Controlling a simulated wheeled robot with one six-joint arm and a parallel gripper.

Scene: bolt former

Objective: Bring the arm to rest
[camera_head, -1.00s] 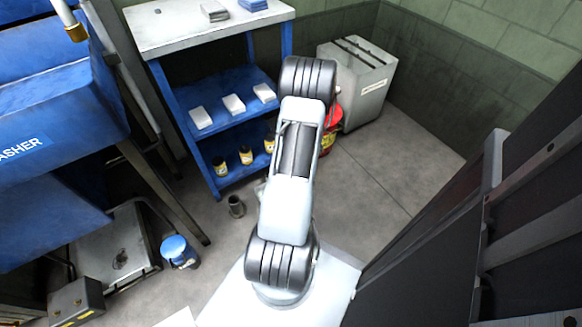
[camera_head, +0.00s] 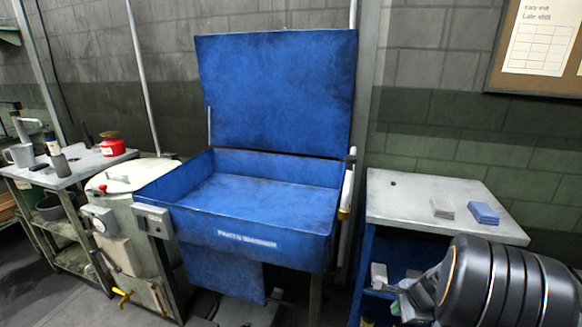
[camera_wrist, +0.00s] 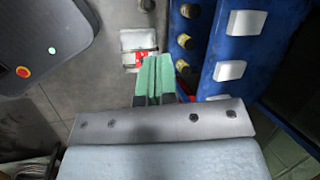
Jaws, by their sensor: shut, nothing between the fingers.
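My gripper shows in the wrist view (camera_wrist: 152,82). Its two green fingers are together with nothing between them. Beyond the fingertips lies the concrete floor, with a small light box with a red mark (camera_wrist: 138,48) on it. In the head view my arm stands at the lower right, in front of the grey-topped bench.
A blue parts washer (camera_head: 245,215) with its lid up stands in the middle. A grey-topped blue bench (camera_head: 400,195) at right bears grey and blue stacks. A cream drum (camera_head: 120,185) and a cluttered side table (camera_head: 75,165) stand at left.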

